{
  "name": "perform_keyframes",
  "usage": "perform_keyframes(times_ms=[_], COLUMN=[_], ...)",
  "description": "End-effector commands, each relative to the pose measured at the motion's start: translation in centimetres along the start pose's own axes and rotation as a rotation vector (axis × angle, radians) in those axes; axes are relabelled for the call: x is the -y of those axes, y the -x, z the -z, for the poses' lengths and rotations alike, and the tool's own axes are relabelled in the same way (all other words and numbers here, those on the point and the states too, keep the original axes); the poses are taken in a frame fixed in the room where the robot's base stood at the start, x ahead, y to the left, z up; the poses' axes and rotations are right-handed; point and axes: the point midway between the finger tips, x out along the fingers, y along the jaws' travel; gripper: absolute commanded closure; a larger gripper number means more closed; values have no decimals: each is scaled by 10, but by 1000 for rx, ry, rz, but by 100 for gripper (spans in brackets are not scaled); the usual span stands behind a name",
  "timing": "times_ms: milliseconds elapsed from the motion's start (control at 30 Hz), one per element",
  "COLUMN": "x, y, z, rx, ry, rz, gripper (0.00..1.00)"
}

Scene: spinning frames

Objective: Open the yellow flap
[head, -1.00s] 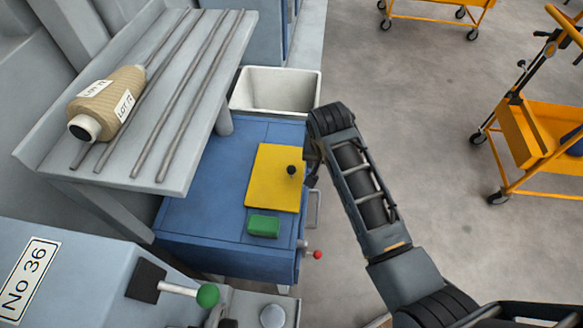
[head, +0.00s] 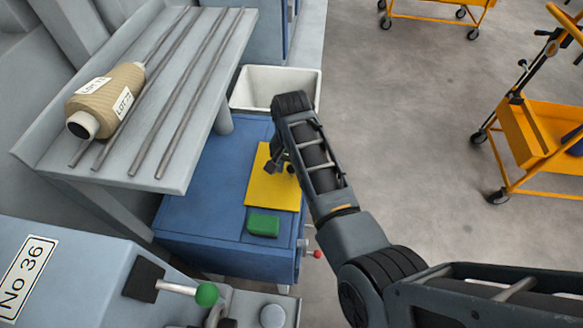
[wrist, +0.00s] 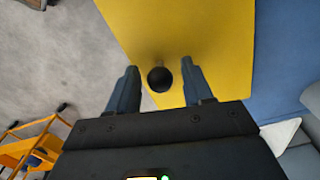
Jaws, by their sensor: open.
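The yellow flap (head: 270,192) lies flat on the top of the blue cabinet (head: 205,190). It also fills the upper middle of the wrist view (wrist: 205,40). Its round black knob (wrist: 160,79) shows between my fingertips in the wrist view. My gripper (wrist: 160,82) is open, with one finger to each side of the knob; I cannot tell the remaining distance, and no finger visibly touches it. In the head view my gripper (head: 282,162) hangs over the flap, and my arm hides the flap's upper right part.
A green block (head: 263,225) lies on the cabinet just below the flap. A white bin (head: 275,88) stands behind. A grey shelf (head: 75,158) with rods and a yarn cone (head: 104,100) overhangs at left. A red-knobbed lever (head: 317,254) sticks out at the cabinet's front right.

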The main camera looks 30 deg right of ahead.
Motion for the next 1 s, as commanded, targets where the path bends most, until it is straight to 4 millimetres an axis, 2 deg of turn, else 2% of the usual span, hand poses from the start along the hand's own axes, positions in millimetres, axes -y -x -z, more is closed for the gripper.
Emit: perform_keyframes(times_ms=[367,900,1000], x=[0,0,0], y=[-7,-7,-7], z=[0,0,0], rx=[-1,-1,-1], ry=[0,0,0], rz=[1,0,0], gripper=[49,100,100])
